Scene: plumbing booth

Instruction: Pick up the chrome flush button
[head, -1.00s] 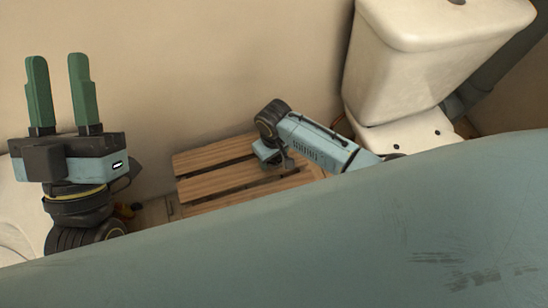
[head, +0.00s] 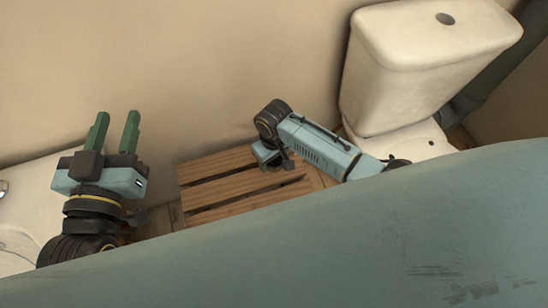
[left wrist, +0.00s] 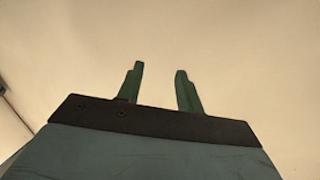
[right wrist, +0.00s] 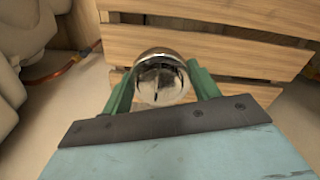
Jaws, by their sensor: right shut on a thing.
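The chrome flush button (right wrist: 160,78) is a shiny round part between the two green fingers of my right gripper (right wrist: 161,88) in the right wrist view. The gripper is shut on it, over the edge of the slatted wooden stand. In the head view my right gripper (head: 270,157) points down over the stand, and the button is hidden there. My left gripper (head: 116,133) is raised at the left with its fingers apart and empty. It also shows open in the left wrist view (left wrist: 158,85), against a plain wall.
The slatted wooden stand (head: 225,184) stands against the wall. A toilet cistern (head: 395,90) with a round hole in its lid (head: 446,19) is at the right. A white basin or tub (head: 25,200) is at the left. A copper pipe (right wrist: 60,70) runs beside the stand.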

